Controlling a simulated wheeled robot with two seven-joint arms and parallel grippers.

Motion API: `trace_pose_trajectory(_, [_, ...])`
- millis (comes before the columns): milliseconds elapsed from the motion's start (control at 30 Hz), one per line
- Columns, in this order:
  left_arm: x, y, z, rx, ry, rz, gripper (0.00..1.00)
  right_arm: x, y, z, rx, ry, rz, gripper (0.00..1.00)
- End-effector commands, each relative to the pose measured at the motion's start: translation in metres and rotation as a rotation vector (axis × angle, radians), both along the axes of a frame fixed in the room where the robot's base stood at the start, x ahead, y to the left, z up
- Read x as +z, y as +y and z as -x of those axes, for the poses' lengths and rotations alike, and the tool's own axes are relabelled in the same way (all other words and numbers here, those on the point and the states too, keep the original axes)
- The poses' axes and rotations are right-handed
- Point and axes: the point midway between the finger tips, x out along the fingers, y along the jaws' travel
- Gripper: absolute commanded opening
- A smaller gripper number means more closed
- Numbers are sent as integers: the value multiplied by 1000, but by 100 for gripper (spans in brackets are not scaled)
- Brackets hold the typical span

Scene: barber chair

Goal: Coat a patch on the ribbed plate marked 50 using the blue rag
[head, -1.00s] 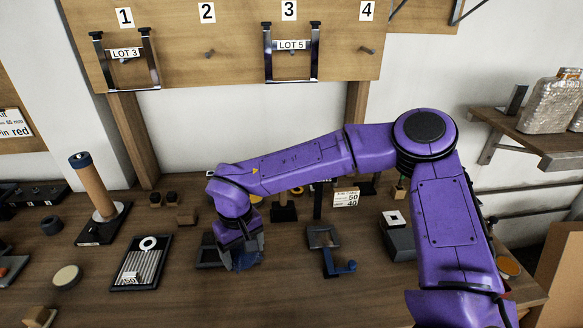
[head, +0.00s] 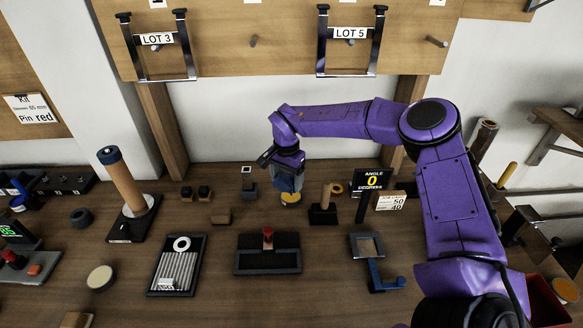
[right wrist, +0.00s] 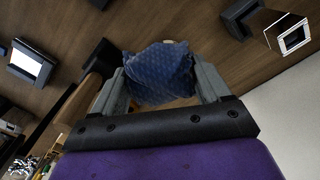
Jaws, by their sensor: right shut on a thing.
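The ribbed plate (head: 174,271) lies on the table left of centre in the head view, in a dark frame. It has pale ribs, a small label at its front that is hard to read, and a white ring at its far end. My right gripper (head: 288,178) is shut on the blue rag (right wrist: 160,72), which is bunched between the fingers in the right wrist view. In the head view the rag is over or at a small round yellow-topped thing (head: 290,199), behind and right of the plate; I cannot tell whether they touch. My left gripper is out of view.
A dark tray with a red knob (head: 268,258) lies right of the plate. A wooden post (head: 125,185) stands on a dark base at left. A stand with a blue handle (head: 380,276), a small peg stand (head: 323,212) and an angle display (head: 369,181) are at right.

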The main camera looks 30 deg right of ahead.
Motion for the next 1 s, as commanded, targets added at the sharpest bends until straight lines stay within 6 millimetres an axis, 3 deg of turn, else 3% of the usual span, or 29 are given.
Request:
trace_pose_trajectory(100, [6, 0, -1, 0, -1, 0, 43, -4, -23, -12, -149, 3, 10, 52])
trace_pose_trajectory(200, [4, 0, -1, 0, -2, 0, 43, -8, -31, -16, -198, 3, 11, 52])
trace_pose_trajectory(700, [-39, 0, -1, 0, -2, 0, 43, -61, -30, -17, -197, 3, 12, 52])
trace_pose_trajectory(1000, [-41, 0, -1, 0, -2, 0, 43, -66, -30, -17, -196, 1, 11, 52])
